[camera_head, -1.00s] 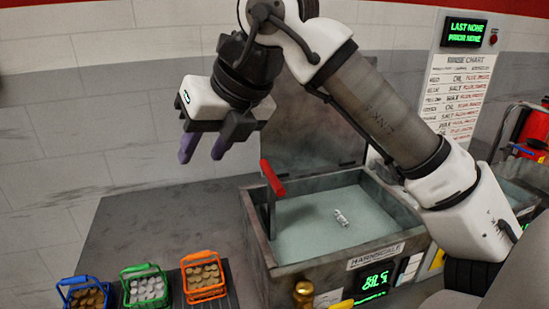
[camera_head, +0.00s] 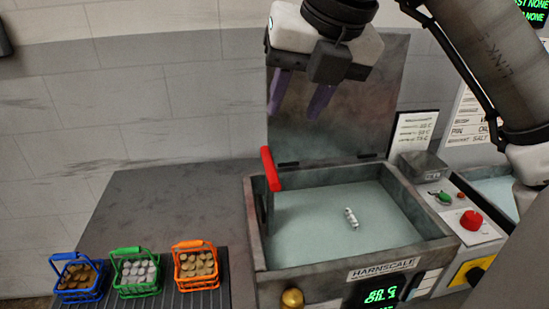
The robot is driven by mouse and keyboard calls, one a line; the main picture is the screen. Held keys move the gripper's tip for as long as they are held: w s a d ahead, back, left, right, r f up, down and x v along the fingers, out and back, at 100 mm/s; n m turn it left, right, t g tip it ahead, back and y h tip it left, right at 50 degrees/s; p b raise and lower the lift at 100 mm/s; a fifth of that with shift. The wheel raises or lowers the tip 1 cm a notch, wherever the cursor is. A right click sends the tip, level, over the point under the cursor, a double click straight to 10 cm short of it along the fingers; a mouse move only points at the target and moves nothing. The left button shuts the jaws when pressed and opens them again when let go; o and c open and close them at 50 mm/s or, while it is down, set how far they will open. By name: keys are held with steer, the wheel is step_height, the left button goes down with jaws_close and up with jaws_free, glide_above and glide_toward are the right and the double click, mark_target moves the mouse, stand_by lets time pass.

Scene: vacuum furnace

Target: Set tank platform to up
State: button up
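The tank (camera_head: 262,285) is a grey open box labelled HARNSCALE, filled with pale green liquid (camera_head: 320,225). Its lid (camera_head: 360,110) stands open at the back. A lever with a red handle (camera_head: 270,170) rises upright at the tank's left side. I cannot make out a platform under the liquid; a small pale metal piece (camera_head: 351,218) shows near the middle. My gripper (camera_head: 298,97) has two purple fingers, spread apart and empty. In the picture it is above and slightly right of the red handle, in front of the lid, touching nothing visible.
Blue (camera_head: 75,278), green (camera_head: 135,274) and orange (camera_head: 196,266) baskets of round pieces stand on a ribbed rack at the left. A red button (camera_head: 472,221) and a yellow-plated dark knob (camera_head: 473,272) are right of the tank. A brass knob (camera_head: 292,299) is in front. The bench behind the baskets is clear.

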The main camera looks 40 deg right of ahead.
mark_target(271, 163)
steer(key=b+x, duration=0.7)
steer(key=x, duration=0.5)
steer(key=shift+w+f, duration=0.1)
steer(key=shift+f, duration=0.1)
jaws_close()
